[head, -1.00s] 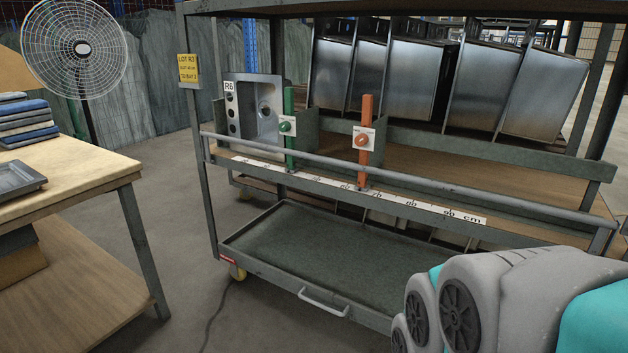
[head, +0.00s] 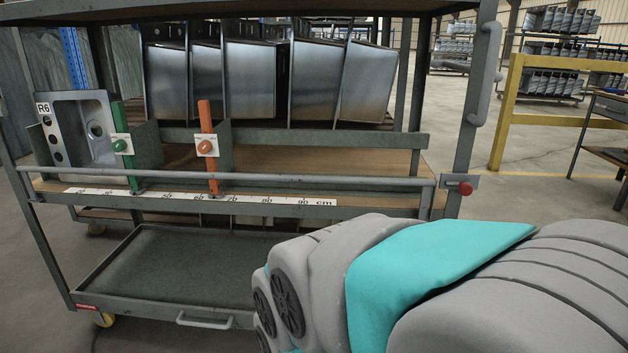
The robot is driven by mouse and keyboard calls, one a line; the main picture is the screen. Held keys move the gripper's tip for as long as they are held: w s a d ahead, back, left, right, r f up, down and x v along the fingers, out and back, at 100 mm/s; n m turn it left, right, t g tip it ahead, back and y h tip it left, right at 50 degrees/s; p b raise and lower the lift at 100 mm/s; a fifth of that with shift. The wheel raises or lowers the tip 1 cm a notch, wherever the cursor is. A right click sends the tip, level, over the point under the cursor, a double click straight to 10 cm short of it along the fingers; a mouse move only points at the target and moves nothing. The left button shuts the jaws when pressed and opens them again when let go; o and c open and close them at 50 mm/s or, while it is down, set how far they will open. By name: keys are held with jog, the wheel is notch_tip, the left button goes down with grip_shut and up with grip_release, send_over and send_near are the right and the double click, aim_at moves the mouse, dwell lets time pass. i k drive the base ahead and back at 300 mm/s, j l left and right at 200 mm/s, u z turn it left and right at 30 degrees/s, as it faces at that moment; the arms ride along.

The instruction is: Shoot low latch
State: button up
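A small grey latch (head: 447,183) with a red knob (head: 466,188) sits on the right front post of the rack. The long grey front rail (head: 300,181) runs level across the shelf front and its right end comes up close to the latch. I cannot tell whether the latch's bolt reaches into the rail or the post. My gripper is not in view; only my grey and teal arm shows at the lower right, in front of the rack and below the latch.
Behind the rail stand a green upright (head: 123,147), an orange upright (head: 207,150), and a steel sink marked R6 (head: 81,130). Several steel sinks lean behind. A tray (head: 170,262) with a handle sits low. A yellow barrier (head: 500,118) stands right, with open floor before it.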

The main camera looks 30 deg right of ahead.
aim_at(465, 188)
jog(key=z, duration=1.8)
jog(key=k, duration=0.25)
